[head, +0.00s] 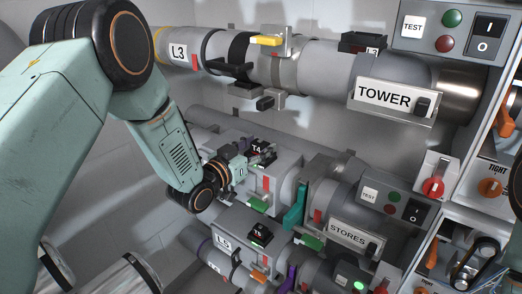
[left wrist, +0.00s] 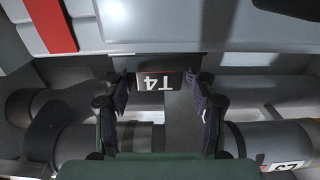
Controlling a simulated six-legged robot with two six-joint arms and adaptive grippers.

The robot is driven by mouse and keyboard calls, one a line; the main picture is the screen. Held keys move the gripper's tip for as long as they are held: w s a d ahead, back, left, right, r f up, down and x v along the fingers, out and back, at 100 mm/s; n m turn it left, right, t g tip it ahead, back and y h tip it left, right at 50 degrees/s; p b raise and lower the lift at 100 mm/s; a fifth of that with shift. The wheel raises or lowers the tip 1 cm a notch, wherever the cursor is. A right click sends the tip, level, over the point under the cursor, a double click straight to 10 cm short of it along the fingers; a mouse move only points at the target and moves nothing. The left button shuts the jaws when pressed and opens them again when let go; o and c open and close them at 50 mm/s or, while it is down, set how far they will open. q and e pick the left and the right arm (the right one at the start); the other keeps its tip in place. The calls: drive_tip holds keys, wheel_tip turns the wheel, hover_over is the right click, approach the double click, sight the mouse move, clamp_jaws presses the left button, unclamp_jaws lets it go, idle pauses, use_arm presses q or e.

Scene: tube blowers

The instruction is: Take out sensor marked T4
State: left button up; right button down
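The sensor marked T4 (head: 257,149) is a dark block with a white label, set in a grey pipe housing in the middle of the head view. In the left wrist view its label (left wrist: 155,82) reads upside down. My left gripper (left wrist: 156,92) is open, with one finger on each side of the T4 block and narrow gaps showing. In the head view my left gripper (head: 246,160) reaches the block from the left, and its fingertips are partly hidden among dark parts. I cannot tell whether a finger touches the block. My right gripper is not in view.
The L3 pipe (head: 180,52) with the TOWER box (head: 385,97) runs above. Another dark block (head: 260,234) sits below, near the L5 label (head: 224,242). The STORES box (head: 347,234) and a green gate (head: 296,205) are at right. Space around my gripper is tight.

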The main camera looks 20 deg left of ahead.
use_arm(q)
drive_tip(key=shift+s+r, duration=0.35)
drive_tip(key=shift+s, duration=0.2)
drive_tip(key=c, duration=0.6)
drive_tip(key=shift+w+f, duration=0.15)
drive_tip(key=shift+w, duration=0.05)
drive_tip(key=shift+c, duration=1.4)
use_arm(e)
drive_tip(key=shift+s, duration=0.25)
